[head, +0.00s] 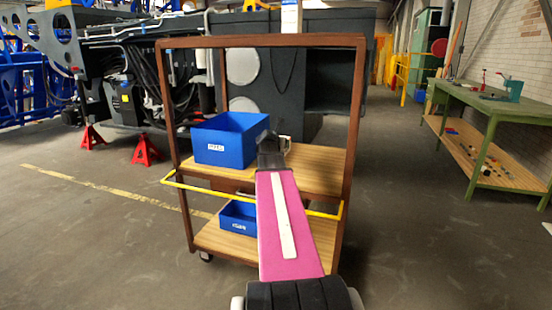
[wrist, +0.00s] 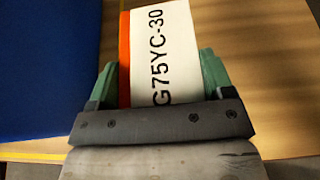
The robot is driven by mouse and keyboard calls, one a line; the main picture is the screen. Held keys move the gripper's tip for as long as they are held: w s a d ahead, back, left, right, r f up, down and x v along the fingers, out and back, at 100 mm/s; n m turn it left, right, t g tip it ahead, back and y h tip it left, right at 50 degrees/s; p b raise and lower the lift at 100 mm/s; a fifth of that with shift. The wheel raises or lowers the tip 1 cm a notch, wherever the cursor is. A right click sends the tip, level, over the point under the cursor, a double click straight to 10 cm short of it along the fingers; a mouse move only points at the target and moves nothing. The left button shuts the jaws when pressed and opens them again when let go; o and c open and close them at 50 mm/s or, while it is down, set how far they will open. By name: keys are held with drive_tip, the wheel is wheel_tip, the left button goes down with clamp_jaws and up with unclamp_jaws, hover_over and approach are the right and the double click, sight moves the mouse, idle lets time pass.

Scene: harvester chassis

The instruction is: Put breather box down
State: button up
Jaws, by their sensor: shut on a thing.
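The breather box (wrist: 142,50) is white with an orange edge and black lettering reading "G75YC-30". In the wrist view it lies between the two green fingers of my gripper (wrist: 160,82), which is shut on it. The box is over the wooden upper shelf (wrist: 275,75) of the cart; I cannot tell whether it touches the wood. In the head view my gripper (head: 272,146) is above that shelf (head: 318,170), just right of a blue bin, and my arm hides most of the box.
The large blue bin (head: 228,140) stands on the upper shelf; its wall (wrist: 45,65) is left of my gripper. A smaller blue bin (head: 238,217) is on the lower shelf. Brown cart posts (head: 355,120) and a yellow rail (head: 200,190) surround the shelves. Right of my gripper the shelf is clear.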

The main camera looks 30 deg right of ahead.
drive_tip(key=shift+f, duration=4.65)
drive_tip(key=shift+f, duration=0.1)
drive_tip(key=o, duration=1)
drive_tip(key=shift+o, duration=0.2)
drive_tip(key=v, duration=1.2)
drive_tip(key=shift+w+a, duration=0.1)
